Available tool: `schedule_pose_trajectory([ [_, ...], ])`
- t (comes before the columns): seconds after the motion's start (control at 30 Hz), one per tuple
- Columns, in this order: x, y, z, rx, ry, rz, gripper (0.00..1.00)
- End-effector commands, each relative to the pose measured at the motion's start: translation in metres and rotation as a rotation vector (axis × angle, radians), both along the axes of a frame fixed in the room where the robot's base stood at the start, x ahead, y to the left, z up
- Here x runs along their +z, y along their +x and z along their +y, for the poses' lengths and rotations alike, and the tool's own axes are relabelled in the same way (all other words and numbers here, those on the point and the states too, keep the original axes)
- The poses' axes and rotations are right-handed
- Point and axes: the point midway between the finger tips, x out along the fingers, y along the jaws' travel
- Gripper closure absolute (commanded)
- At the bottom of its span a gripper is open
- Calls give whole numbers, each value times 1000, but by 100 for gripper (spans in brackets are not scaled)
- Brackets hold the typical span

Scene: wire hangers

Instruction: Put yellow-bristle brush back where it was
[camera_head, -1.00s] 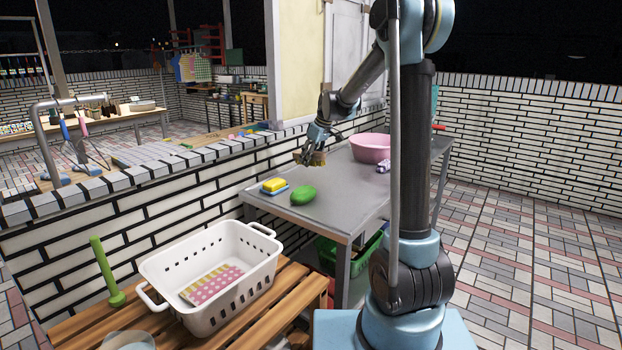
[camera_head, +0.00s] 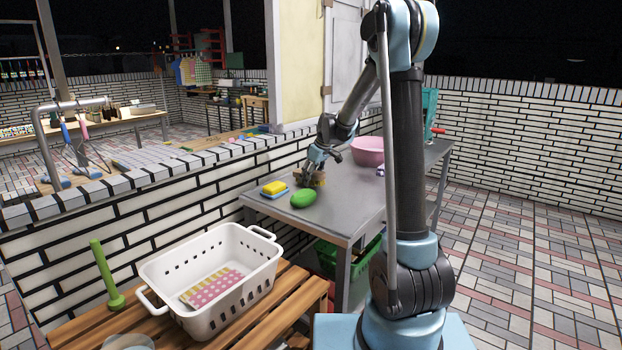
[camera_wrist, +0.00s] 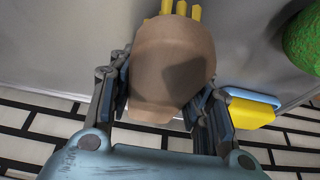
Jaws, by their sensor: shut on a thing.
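My gripper (camera_head: 312,172) is shut on the yellow-bristle brush, whose brown body shows between the fingers in the wrist view (camera_wrist: 170,65). Yellow bristles (camera_wrist: 180,9) stick out past the body's far end. In the head view the brush (camera_head: 317,180) is low at the grey metal table (camera_head: 345,210), just behind the green oval thing. I cannot tell whether it touches the tabletop.
A yellow sponge on a blue base (camera_head: 274,188) and a green oval thing (camera_head: 303,199) lie close by on the table. A pink basin (camera_head: 367,151) stands farther back. A brick wall (camera_head: 215,185) runs along the left. A white basket (camera_head: 225,262) stands in front.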

Motion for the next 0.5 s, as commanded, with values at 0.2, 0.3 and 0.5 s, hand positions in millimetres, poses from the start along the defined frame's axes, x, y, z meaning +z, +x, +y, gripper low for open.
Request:
schedule_pose_trajectory([
  [0.2,-4,0,-1,-1,0,0,46],
  [0.3,-4,0,-1,-1,0,0,35],
  [0.5,-4,1,-1,-2,0,0,35],
])
